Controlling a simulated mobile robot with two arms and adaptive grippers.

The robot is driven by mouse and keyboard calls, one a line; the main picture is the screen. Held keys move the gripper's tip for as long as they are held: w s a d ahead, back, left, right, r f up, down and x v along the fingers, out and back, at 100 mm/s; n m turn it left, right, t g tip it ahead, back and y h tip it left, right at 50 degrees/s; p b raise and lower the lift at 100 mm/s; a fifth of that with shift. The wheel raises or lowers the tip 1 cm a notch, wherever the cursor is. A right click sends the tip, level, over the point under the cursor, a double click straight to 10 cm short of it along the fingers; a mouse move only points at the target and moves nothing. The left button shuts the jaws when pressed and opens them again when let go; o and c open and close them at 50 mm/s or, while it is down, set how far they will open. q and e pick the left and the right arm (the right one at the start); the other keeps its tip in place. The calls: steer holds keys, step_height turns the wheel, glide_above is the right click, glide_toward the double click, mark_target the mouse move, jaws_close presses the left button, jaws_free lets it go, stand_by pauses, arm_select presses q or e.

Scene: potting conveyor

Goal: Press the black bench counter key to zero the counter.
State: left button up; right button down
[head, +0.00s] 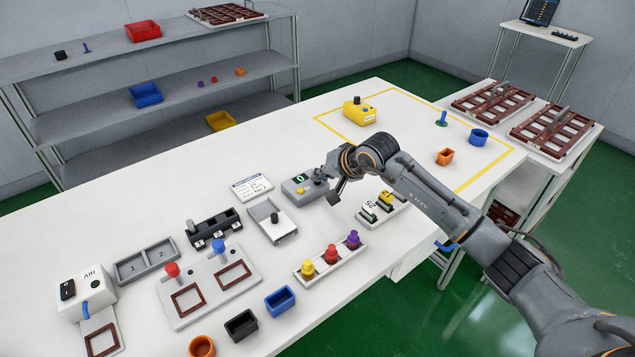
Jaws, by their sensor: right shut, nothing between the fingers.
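My left gripper is not in view.
A white card (252,188) and a grey box with a black knob (272,220) lie left of the counter. A tray with red, yellow and purple pieces (333,259) stands in front.

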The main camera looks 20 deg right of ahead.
steer(key=shift+f, duration=0.1)
stand_by(0.5)
steer(key=shift+r, duration=0.8)
steer(key=shift+r, duration=0.1)
steer(key=shift+r+p, duration=1.05)
steer(key=shift+r, duration=1.4)
steer(key=shift+f, duration=0.1)
